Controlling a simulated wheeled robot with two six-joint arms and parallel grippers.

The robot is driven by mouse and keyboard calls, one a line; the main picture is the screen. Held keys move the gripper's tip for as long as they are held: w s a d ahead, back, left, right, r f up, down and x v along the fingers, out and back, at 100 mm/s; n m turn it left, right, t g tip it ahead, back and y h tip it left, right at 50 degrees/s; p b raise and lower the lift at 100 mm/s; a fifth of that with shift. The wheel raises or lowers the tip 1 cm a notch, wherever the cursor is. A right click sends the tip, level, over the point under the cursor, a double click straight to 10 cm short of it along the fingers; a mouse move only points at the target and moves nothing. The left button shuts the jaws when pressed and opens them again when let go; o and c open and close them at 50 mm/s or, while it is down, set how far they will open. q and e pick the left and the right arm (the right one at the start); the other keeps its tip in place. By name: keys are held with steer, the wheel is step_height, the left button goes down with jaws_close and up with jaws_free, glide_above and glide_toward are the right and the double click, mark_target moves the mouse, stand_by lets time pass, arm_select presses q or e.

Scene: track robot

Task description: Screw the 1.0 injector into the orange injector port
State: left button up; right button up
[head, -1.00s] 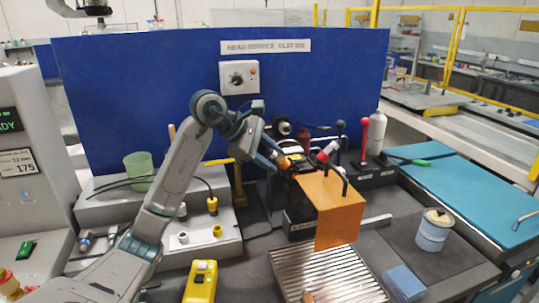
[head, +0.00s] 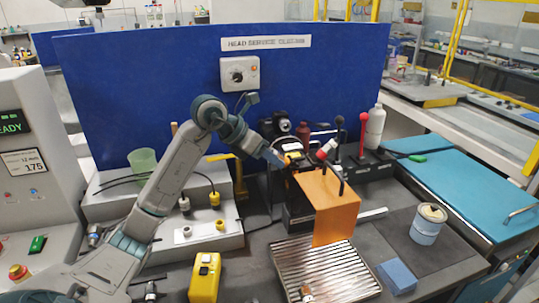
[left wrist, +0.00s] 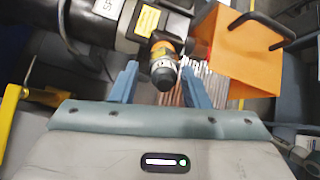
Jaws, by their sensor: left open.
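My left gripper (head: 277,160) is at the dark machine head (head: 300,150) in front of the blue panel. The left wrist view shows its two blue fingers (left wrist: 160,86) open, one on each side of a short dark round-ended piece (left wrist: 163,72), with gaps beside it. That piece, which looks like an injector, sits at an orange ring (left wrist: 162,49) on the black body. I cannot read a 1.0 mark on it or tell how far it is screwed in. My right gripper is not in view.
An orange sheet-like block (head: 330,205) with a dark handle stands right of the gripper. A ribbed metal tray (head: 325,270) lies below it. Lever handles (head: 363,125) stand behind. A yellow device (head: 204,278), blue-grey can (head: 428,225) and blue block (head: 397,276) are on the bench.

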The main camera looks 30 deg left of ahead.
arm_select(q)
steer(key=shift+r, duration=0.1)
steer(key=shift+w+d+r+p, duration=0.25)
steer(key=shift+r+p, duration=0.2)
steer(key=shift+p, duration=0.15)
stand_by(0.4)
jaws_close()
stand_by(0.3)
